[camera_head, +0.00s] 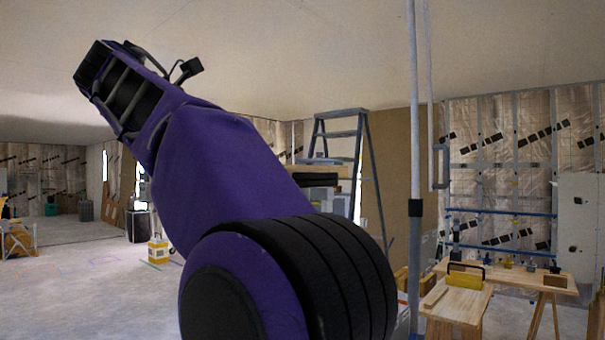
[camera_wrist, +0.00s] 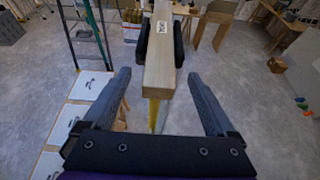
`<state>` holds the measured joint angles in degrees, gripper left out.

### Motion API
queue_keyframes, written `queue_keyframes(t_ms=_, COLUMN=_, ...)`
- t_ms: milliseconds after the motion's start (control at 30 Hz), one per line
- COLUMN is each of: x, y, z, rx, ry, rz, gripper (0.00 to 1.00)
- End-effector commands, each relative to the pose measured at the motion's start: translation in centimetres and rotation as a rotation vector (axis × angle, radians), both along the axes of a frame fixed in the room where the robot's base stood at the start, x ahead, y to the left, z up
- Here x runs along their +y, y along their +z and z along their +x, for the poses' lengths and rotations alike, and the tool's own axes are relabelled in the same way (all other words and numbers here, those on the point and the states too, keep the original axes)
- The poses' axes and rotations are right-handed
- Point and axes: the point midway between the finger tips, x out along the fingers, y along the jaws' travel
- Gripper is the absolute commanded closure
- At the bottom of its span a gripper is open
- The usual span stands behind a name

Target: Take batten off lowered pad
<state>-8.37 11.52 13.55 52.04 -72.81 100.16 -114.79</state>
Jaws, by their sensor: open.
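In the wrist view my gripper (camera_wrist: 158,74) is open, with one grey finger on each side. A pale wooden batten (camera_wrist: 159,75) with a small white label on top runs away from me. Its near end lies between the fingertips, with a gap visible on both sides. Farther along, a black upright piece flanks the batten on each side; I cannot tell whether these belong to the pad. The pad's surface under the batten is hidden. In the head view my arm points up to the left, and I cannot make out the batten or pad there.
In the wrist view a ladder (camera_wrist: 83,32) and white drawers (camera_wrist: 68,122) stand at left. In the head view a grey vertical pole (camera_head: 415,130) stands right of my arm, before a stepladder (camera_head: 341,125). A wooden workbench (camera_head: 520,276) is at right. Floor at left is largely open.

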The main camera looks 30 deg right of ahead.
Motion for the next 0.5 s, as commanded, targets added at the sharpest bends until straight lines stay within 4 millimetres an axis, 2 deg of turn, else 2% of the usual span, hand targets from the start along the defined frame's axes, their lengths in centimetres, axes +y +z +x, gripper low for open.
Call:
queue_keyframes(t_ms=300, x=-4.0, y=-1.7, z=1.3, rx=0.002, ry=-0.005, rz=-0.001, gripper=0.09)
queue_keyframes(t_ms=500, x=-5.0, y=-2.2, z=1.8, rx=0.000, ry=0.000, rz=0.000, gripper=0.09)
